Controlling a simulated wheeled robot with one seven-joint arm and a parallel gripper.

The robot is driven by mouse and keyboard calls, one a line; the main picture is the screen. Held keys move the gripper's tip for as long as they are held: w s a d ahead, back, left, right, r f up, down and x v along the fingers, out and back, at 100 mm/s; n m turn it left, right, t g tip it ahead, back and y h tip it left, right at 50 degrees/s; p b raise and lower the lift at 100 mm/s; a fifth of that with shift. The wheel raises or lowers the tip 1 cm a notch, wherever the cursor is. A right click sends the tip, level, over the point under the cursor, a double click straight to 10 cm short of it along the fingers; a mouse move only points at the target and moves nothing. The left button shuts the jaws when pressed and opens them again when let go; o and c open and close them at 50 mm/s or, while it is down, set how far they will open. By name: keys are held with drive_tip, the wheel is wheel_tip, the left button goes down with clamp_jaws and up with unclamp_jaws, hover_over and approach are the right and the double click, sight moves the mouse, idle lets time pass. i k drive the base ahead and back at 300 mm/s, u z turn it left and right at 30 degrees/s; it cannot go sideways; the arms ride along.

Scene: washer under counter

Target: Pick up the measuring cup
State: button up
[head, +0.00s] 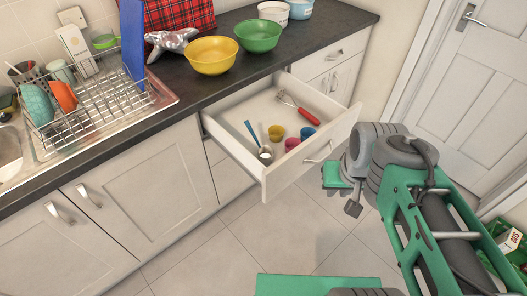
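An open drawer (240,158) under the counter holds several small items. Three small cups lie in it: a yellow one (276,132), a pink one (292,144) and a blue one (307,132). A blue-handled scoop or spoon with a pale bowl (265,154) lies left of them near the drawer front. I cannot tell for sure which of these is the measuring cup. My gripper (352,206) is outside the drawer, to the right of its front panel and apart from the items. Its fingers are small and partly hidden, so their opening is unclear.
A red-handled utensil (300,109) lies further back in the drawer. Yellow (213,55) and green (258,35) bowls stand on the dark counter (185,88) above. A dish rack (98,97) is at left, a green crate (512,243) at lower right. The floor before the drawer is clear.

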sight(265, 153)
drive_tip(key=z, duration=1.15)
drive_tip(key=i, duration=2.6)
drive_tip(key=u, duration=5.05)
drive_tip(key=i, duration=0.4)
drive_tip(key=z, duration=0.05)
